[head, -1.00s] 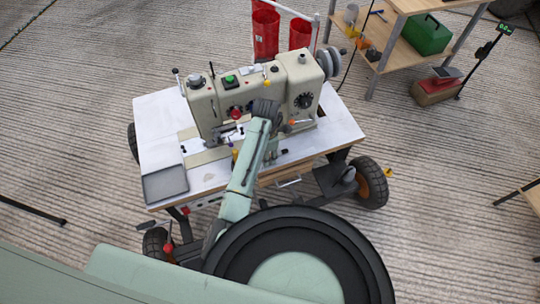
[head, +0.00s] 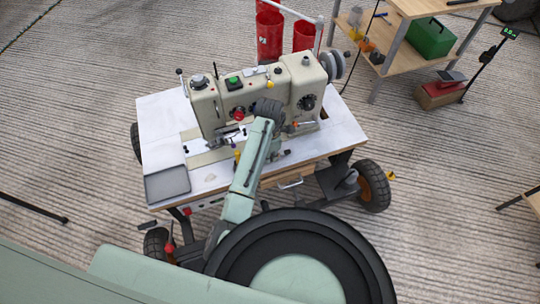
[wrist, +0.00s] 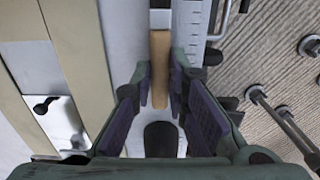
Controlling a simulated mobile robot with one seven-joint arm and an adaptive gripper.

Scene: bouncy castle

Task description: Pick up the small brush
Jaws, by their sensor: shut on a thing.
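The small brush (wrist: 160,65), with a tan wooden handle and a pale grey band at its top end, lies between the fingers of my gripper (wrist: 161,88) in the wrist view. The fingers are shut on its handle. The brush is over the pale table top near the table's edge; whether it touches the surface I cannot tell. In the head view my gripper (head: 278,156) is small and partly hidden by my arm, in front of the sewing machine, and the brush cannot be made out there.
The beige sewing machine (head: 220,105) stands on the wheeled white table (head: 155,135), close behind my gripper. A grey tray (head: 167,183) is at the table's front left. A wooden shelf (head: 412,8) with a green box (head: 432,40) stands at the back right.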

